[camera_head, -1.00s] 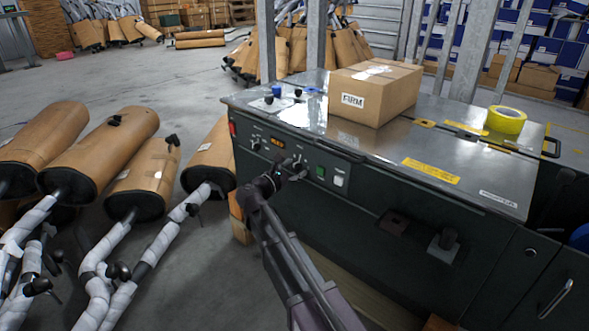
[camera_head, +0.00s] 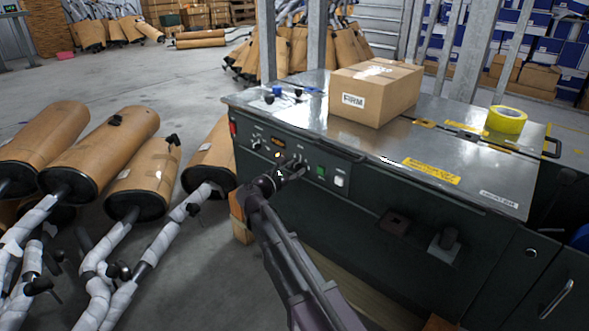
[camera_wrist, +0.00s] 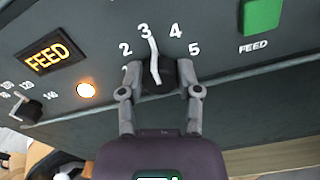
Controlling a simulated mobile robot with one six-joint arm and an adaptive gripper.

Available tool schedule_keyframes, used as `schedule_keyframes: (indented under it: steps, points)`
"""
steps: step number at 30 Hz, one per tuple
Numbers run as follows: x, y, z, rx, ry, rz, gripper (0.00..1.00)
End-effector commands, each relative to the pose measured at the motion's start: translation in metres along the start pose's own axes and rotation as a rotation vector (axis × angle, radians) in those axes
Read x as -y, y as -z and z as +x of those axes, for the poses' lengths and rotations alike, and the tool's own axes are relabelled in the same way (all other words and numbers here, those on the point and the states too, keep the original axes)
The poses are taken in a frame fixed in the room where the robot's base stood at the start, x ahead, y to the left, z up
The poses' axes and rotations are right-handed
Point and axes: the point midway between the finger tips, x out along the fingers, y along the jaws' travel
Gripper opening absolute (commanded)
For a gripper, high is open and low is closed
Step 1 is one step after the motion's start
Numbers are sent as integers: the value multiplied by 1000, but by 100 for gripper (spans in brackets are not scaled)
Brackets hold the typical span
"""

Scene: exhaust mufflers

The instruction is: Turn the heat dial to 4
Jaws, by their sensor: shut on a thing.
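The heat dial (camera_wrist: 157,76) is a dark knob with a white pointer line, on the dark front panel. Numbers 2, 3, 4 and 5 arc above it in the wrist view; the 1 is partly hidden by a finger. The pointer aims up and slightly left, its tip close to the 3. My gripper (camera_wrist: 157,88) is shut on the dial, one finger at each side.
Near the dial are a lit FEED display (camera_wrist: 51,58), a glowing lamp (camera_wrist: 86,90), a smaller selector knob (camera_wrist: 27,110) and a green FEED button (camera_wrist: 261,15). A cardboard box (camera_head: 375,92) and yellow tape (camera_head: 506,120) sit on the machine top.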

Motion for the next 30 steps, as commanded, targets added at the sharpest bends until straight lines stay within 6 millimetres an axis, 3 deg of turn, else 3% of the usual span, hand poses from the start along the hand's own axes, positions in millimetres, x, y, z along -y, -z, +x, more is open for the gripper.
schedule_keyframes:
  steps: [21, 30]
  points:
    - [0, 0, 3, 3, -1, 523, 0]
    - [0, 0, 3, 3, -1, 637, 0]
